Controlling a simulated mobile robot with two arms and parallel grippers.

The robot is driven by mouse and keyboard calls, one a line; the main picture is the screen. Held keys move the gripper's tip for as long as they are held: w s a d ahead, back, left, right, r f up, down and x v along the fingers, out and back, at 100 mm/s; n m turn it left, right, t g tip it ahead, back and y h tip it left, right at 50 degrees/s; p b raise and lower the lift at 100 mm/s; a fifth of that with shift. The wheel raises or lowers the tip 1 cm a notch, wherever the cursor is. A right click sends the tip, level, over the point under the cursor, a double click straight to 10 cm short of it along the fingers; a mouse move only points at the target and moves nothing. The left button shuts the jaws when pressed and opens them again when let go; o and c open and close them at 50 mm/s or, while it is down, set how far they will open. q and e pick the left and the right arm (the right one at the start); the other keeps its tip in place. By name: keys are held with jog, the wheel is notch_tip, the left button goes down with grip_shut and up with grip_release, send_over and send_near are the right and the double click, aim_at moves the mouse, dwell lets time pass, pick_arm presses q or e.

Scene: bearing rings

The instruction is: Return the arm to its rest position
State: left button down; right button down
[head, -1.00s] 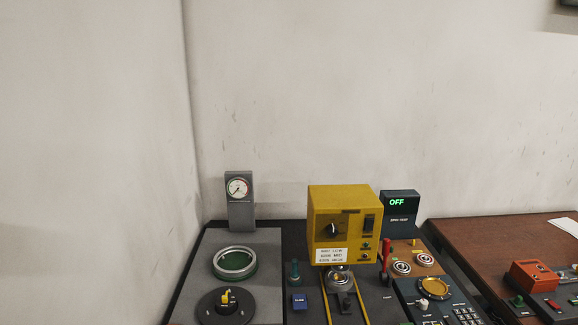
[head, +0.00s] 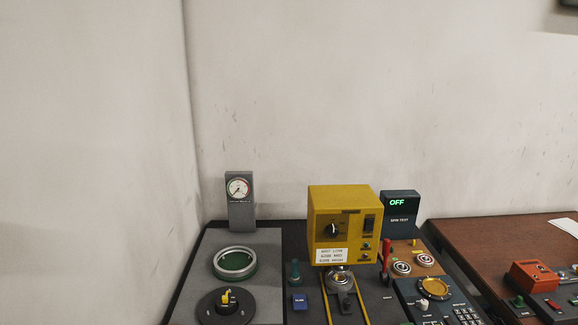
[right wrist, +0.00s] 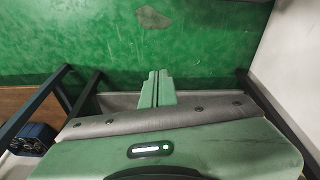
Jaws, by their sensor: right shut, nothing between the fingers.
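My right gripper (right wrist: 157,88) shows in the right wrist view. Its two green fingers are together with nothing between them, over a green floor (right wrist: 200,45). Neither of my grippers shows in the head view. A bearing ring (head: 340,281) sits below the yellow box.
A gauge (head: 239,190) stands at the back left. Two small rings (head: 402,267) lie on an orange panel. A brown table (head: 490,240) with an orange box (head: 534,276) is at the right.

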jog(key=s+d+f+g, duration=0.1)
jog(key=s+d+f, duration=0.2)
jog(key=s+f, duration=1.5)
notch_tip(320, 180, down, 3)
jog(key=shift+s+d+f+g, duration=0.1)
jog(key=shift+s+d+g, duration=0.05)
jog(key=shift+s+g, duration=0.2)
